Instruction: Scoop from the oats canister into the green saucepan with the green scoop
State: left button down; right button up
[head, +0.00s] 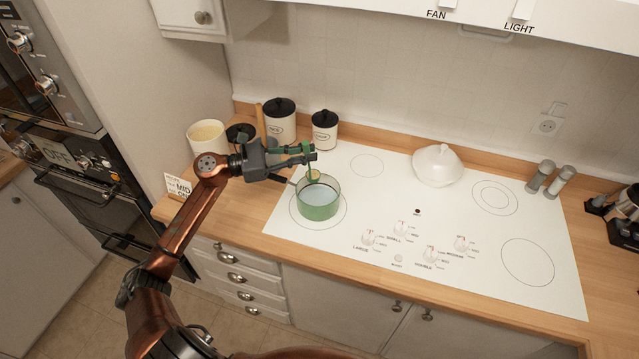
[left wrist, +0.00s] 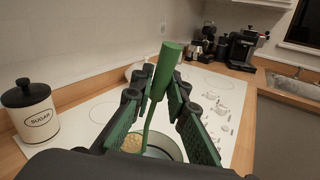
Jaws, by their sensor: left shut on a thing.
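My left gripper (head: 304,152) is shut on the handle of the green scoop (left wrist: 165,72), which stands upright between the fingers in the left wrist view. The scoop's bowl (head: 314,174) holds tan oats and is over the back rim area of the green saucepan (head: 319,204). The saucepan sits on the left front burner and holds clear, pale liquid. In the left wrist view the oats (left wrist: 131,144) show beside the fingers. The open oats canister (head: 207,137) stands at the left on the wooden counter. My right gripper is not in view.
A black lid (head: 240,133) lies near the canister. Two lidded canisters (head: 281,121) (head: 324,132) stand behind my gripper. A white lidded dish (head: 437,165) and two shakers (head: 550,180) stand on the back of the cooktop. The cooktop's middle and right are clear.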

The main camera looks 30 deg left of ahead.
pick_arm(q)
jog(key=shift+d, duration=0.1)
jog(key=shift+s+d+r+p, duration=0.1)
jog(key=shift+s+d+p, duration=0.1)
jog(key=shift+p, duration=0.1)
jog(key=shift+d+m, duration=0.1)
jog(key=shift+m, duration=0.2)
jog(key=shift+s+d+m+y+p, duration=0.1)
jog(key=shift+d+m+y+p, duration=0.2)
jog(key=shift+d+p, duration=0.15)
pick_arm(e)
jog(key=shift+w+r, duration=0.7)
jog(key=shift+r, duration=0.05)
pick_arm(q)
jog(key=shift+s+d+g, duration=0.15)
jog(key=shift+g, duration=0.15)
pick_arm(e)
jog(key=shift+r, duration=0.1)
pick_arm(q)
jog(key=shift+d+m+p, duration=0.2)
jog(key=shift+m+p, duration=0.1)
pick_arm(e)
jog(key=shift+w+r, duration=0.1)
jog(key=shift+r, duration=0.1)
